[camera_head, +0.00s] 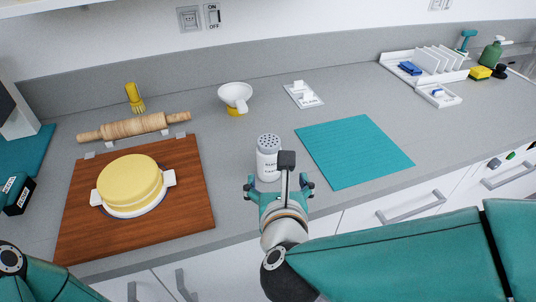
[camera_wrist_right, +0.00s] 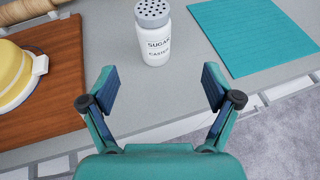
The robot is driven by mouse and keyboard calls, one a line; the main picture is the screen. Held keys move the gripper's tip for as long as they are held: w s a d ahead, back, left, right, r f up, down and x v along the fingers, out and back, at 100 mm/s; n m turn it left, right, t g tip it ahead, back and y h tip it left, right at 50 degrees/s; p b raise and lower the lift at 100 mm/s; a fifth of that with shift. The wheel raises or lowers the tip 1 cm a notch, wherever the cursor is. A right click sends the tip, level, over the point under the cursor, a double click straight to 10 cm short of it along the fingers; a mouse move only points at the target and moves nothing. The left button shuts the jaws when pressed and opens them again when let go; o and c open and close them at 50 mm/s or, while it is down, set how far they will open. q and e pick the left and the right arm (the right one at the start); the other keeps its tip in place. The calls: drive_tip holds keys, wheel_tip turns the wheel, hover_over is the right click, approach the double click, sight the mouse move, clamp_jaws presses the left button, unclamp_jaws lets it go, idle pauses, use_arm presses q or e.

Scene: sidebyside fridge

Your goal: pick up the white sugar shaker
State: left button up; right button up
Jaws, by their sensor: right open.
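The white sugar shaker (camera_head: 266,161) stands upright on the grey counter, near its front edge. It has a grey perforated lid and dark lettering, and it also shows in the right wrist view (camera_wrist_right: 154,38). My right gripper (camera_head: 279,187) is open and empty, just in front of the shaker. In the right wrist view its two fingers (camera_wrist_right: 160,90) are spread wide, with the shaker beyond their tips and roughly centred between them. Part of the shaker is hidden behind my wrist in the head view. My left arm shows at the lower left, but its gripper is out of view.
A wooden board (camera_head: 190,205) with a yellow cake (camera_head: 131,181) lies left of the shaker. A teal mat (camera_head: 355,150) lies to its right. A rolling pin (camera_head: 134,127) and a white funnel (camera_head: 235,95) are further back. The counter around the shaker is clear.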

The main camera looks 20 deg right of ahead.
sight(271, 159)
drive_tip(key=x, duration=0.9)
drive_tip(key=shift+w+a+f, duration=0.2)
drive_tip(key=shift+w+a, duration=0.1)
drive_tip(key=shift+a, duration=0.05)
drive_tip(key=shift+p+x, duration=1)
drive_tip(key=shift+x, duration=1.55)
drive_tip(key=shift+w+a+r, duration=0.1)
drive_tip(key=shift+a, duration=0.05)
drive_tip(key=c, duration=1.4)
